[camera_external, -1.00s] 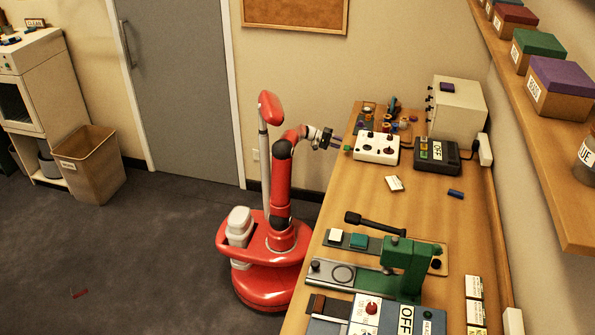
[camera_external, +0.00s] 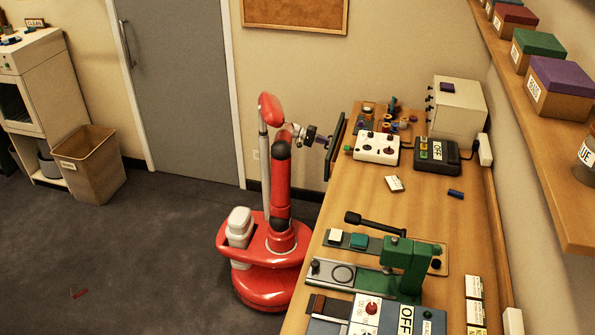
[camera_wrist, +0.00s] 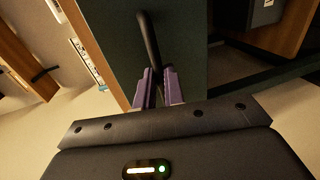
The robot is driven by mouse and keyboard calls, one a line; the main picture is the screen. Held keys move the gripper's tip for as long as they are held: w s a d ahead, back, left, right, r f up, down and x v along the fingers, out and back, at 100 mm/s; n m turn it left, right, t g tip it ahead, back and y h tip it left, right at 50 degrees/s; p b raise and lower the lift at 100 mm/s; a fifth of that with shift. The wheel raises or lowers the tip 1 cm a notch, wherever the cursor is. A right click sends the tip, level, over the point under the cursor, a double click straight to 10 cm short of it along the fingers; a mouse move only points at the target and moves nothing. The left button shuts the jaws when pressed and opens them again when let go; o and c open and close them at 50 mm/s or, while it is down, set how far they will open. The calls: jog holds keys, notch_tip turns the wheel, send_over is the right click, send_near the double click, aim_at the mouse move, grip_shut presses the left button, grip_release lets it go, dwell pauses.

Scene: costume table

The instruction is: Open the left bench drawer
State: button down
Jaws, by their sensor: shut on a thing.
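The left bench drawer has a dark green front (camera_external: 336,147), standing out from the far end of the bench's left edge. In the wrist view the green front (camera_wrist: 190,50) fills the upper middle, with a black bar handle (camera_wrist: 149,40) on it. My gripper (camera_external: 323,140) is in front of the drawer front in the external view. In the wrist view my gripper's purple fingers (camera_wrist: 158,88) are closed around the lower part of the handle. The inside of the drawer is hidden in the external view.
A bin (camera_external: 90,165) stands on the floor at left.

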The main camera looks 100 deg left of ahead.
jog(key=f+v, duration=0.1)
jog(key=v, duration=0.5)
jog(key=shift+f, duration=0.1)
jog(key=c, duration=1.5)
grip_release()
jog(key=s+r+p, duration=0.3)
jog(key=r+p, duration=0.3)
jog(key=r, duration=0.1)
jog(key=shift+r, duration=0.35)
